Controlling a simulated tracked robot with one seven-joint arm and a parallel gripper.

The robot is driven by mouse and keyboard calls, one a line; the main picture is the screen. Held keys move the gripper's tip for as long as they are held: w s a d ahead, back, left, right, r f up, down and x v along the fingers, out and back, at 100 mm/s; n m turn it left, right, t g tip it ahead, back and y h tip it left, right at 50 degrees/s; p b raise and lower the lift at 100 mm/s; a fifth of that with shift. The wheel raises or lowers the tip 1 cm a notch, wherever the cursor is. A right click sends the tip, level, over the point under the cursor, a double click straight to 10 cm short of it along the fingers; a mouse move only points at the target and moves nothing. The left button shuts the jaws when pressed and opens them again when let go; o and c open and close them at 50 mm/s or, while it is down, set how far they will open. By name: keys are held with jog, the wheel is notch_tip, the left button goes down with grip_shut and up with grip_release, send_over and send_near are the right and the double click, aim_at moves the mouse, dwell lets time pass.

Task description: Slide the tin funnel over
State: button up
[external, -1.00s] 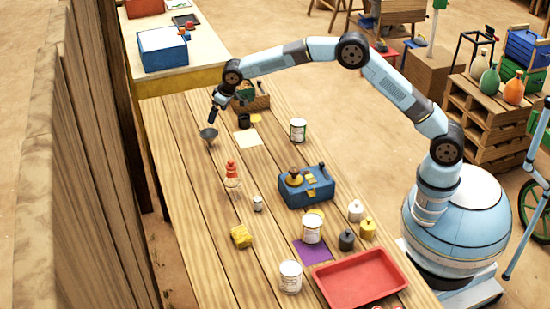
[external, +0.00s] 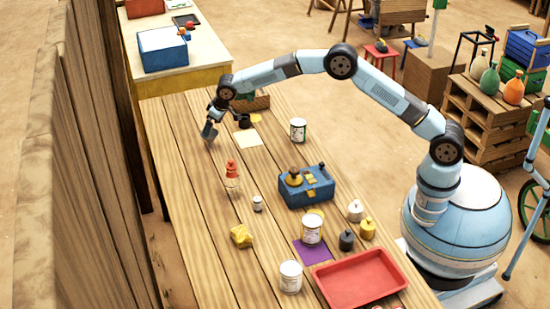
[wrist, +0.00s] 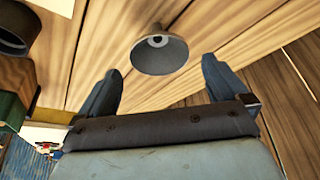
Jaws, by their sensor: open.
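The tin funnel (wrist: 159,52) is a dull grey cone in the wrist view, with a round hole near its middle. It lies just beyond and between the tips of my gripper (wrist: 163,72). The two fingers are spread, one on each side, with a gap to the funnel. In the external view my gripper (external: 211,128) is low over the far left part of the wooden table (external: 185,165). There it largely covers the funnel, so I cannot tell whether they touch.
A white can (external: 298,130), a red-topped bottle (external: 231,175) and a blue toolbox (external: 307,187) stand nearer. The left table strip is clear.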

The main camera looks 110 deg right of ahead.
jog(key=shift+x, duration=3.1)
jog(key=shift+r, duration=0.1)
jog(key=c, duration=0.8)
jog(key=shift+a, duration=10)
jog(key=o, duration=0.8)
